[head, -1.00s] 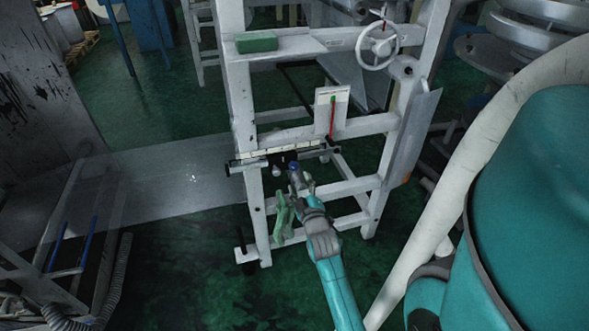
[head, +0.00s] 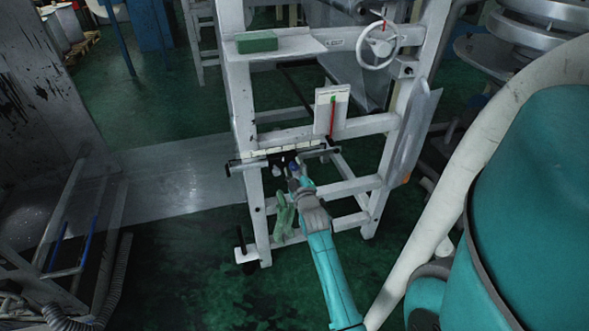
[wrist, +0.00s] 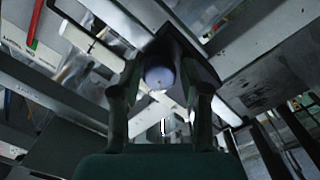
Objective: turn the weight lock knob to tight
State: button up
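In the head view my gripper (head: 294,175) reaches up to the dark fittings under the pale scale bar (head: 285,148) on the white frame. The blue end of a knob (head: 293,168) shows there, partly hidden by my gripper. A whitish knob (head: 276,171) hangs just left of it. The knob's tight or loose setting cannot be read.
The white frame's legs and rails (head: 352,187) stand close around my gripper. A green cloth-like thing (head: 284,216) hangs just left of my arm. A handwheel (head: 379,46) and a green box (head: 257,41) are higher up. Green floor is free in front.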

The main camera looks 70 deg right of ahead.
grip_shut()
jog(key=shift+m, duration=0.3)
jog(key=m, duration=0.8)
jog(key=shift+s+m+y, duration=0.1)
jog(key=shift+m+y, duration=0.2)
jog(key=m, duration=0.4)
jog(key=shift+d, duration=0.1)
jog(key=shift+m, duration=2.1)
